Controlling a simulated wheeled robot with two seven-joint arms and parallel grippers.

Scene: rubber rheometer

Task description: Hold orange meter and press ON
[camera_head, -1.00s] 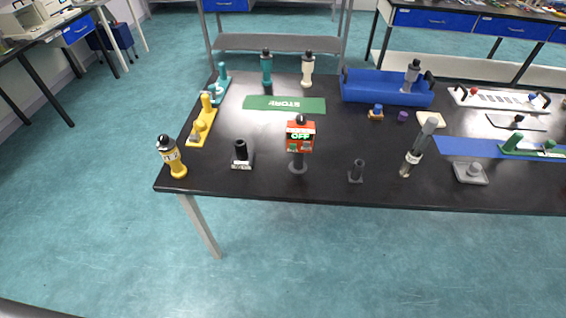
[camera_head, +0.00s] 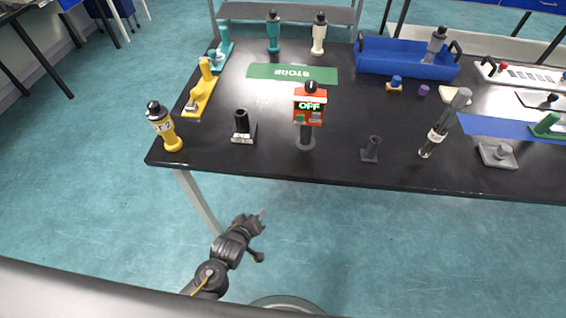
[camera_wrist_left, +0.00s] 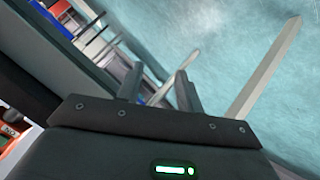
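The orange meter (camera_head: 309,106) stands upright on a dark stand (camera_head: 306,138) near the table's front edge in the head view. Its screen reads OFF in green; a green button (camera_head: 300,119) and a lighter one (camera_head: 316,117) sit below, their labels too small to read. My left gripper (camera_head: 262,232) is in front of the table, over the floor, below and left of the meter and apart from it. In the left wrist view its two fingers (camera_wrist_left: 160,86) stand apart with nothing between them. My right gripper is not in view.
On the black table (camera_head: 270,165), a yellow-handled tool (camera_head: 165,127) and a black holder (camera_head: 242,128) stand left of the meter. A small dark stand (camera_head: 371,149) and a grey tool (camera_head: 444,124) stand right. A green mat (camera_head: 292,74) lies behind. Floor in front is clear.

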